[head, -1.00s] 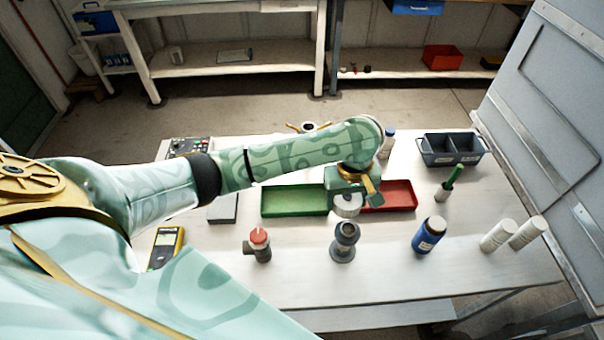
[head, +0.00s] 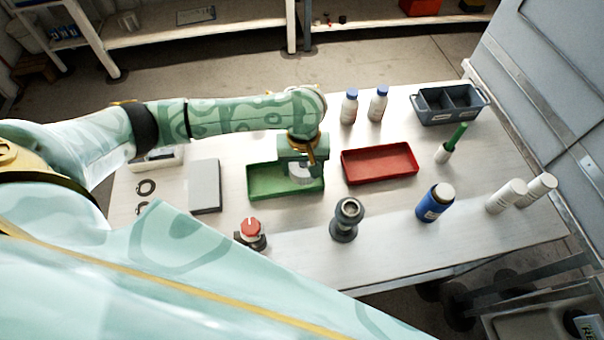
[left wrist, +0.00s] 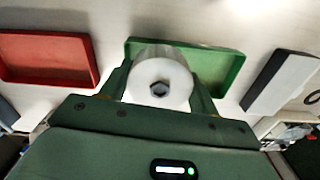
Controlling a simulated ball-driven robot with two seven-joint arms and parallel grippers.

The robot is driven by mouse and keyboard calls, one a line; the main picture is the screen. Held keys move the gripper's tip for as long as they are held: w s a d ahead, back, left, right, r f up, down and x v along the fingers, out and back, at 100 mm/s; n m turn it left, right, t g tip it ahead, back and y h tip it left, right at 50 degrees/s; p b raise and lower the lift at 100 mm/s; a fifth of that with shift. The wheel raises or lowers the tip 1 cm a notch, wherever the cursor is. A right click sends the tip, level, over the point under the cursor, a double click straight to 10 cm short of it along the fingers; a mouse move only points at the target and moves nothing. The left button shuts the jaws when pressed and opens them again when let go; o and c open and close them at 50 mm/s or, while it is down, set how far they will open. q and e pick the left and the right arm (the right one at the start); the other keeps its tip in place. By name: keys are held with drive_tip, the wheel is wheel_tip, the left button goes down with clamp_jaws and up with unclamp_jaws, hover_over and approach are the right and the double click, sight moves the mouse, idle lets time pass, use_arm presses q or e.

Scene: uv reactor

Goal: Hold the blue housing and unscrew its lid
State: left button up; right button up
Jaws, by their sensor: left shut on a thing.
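The blue housing (head: 431,207) stands upright on the right half of the table, with a pale top above a dark ring and a white label. No gripper touches it. My left gripper (head: 300,170) is over the green tray, well to the left of the housing. It is shut on a white round piece (left wrist: 160,80) with a dark hexagonal centre, which the left wrist view shows between both fingers. The green tray (head: 258,195) lies below it; I cannot tell whether the piece touches the tray. My right gripper is not in view.
A red tray (head: 380,178) lies right of the green one. A dark grey fitting (head: 345,225) and a red-topped fitting (head: 251,232) stand in front.

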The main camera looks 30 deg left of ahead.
sight(302, 165)
use_arm(q)
drive_tip(key=f, duration=0.1)
drive_tip(key=w+a+f+b, duration=0.1)
drive_tip(key=w+f, duration=0.1)
drive_tip(key=shift+w+a+f+b, duration=0.15)
drive_tip(key=shift+a+f+b, duration=0.05)
drive_tip(key=shift+a+b, duration=0.1)
wheel_tip(302, 165, down, 4)
drive_tip(key=shift+w+a+r+b, duration=0.15)
drive_tip(key=shift+r+b, duration=0.1)
drive_tip(key=shift+b, duration=0.75)
drive_tip(key=shift+r, duration=0.1)
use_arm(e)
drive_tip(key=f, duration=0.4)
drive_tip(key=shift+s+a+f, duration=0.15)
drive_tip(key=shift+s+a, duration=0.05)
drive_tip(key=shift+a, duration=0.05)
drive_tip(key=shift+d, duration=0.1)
use_arm(q)
drive_tip(key=o, duration=0.8)
wheel_tip(302, 165, up, 11)
drive_tip(key=p, duration=0.5)
drive_tip(key=shift+p, duration=0.3)
drive_tip(key=shift+r, duration=0.5)
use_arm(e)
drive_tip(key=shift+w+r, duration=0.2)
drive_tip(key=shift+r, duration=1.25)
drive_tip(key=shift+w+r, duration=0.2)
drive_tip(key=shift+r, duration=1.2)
